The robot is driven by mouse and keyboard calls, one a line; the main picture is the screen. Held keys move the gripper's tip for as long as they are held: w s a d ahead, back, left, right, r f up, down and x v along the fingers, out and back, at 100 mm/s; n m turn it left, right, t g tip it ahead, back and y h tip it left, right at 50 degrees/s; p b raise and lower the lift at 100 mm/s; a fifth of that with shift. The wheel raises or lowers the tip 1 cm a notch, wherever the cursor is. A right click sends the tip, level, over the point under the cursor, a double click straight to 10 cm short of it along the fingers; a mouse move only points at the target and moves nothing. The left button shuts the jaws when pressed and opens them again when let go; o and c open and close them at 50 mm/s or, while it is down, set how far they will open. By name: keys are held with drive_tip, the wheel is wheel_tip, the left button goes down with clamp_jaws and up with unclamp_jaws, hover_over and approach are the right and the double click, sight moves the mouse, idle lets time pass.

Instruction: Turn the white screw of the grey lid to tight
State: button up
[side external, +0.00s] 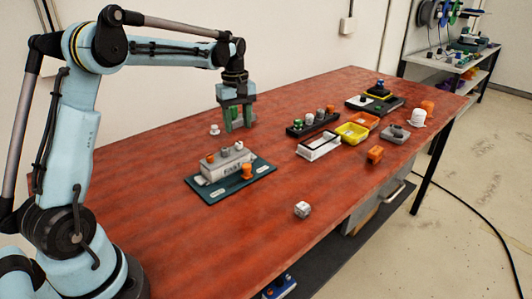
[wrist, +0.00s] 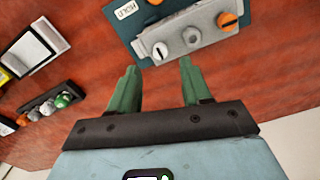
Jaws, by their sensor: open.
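The grey lid (side external: 226,167) sits on a dark teal plate (side external: 262,166); it also shows in the wrist view (wrist: 208,33). The white screw (wrist: 160,50) is at the lid's end nearest my fingers, with a dark slot across its head. In the side view the white screw (side external: 238,146) is at the lid's far right end. A grey screw (wrist: 192,36) and an orange screw (wrist: 228,20) sit beside it in a row. My gripper (side external: 239,126) is open and empty above the table behind the lid. Its green fingers (wrist: 158,68) are apart from the screw.
An orange knob (side external: 247,170) stands on the plate's front. A small white piece (side external: 214,129) lies behind the plate. To the right are a dark rack (side external: 312,125) of knobs, a white tray (side external: 318,147) and a yellow tray (side external: 351,132). A grey cube (side external: 302,209) lies in front; table around it is clear.

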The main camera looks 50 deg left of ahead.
sight(239, 143)
wheel_tip(239, 143, down, 6)
drive_tip(key=shift+r, duration=0.1)
idle(0.4)
clamp_jaws()
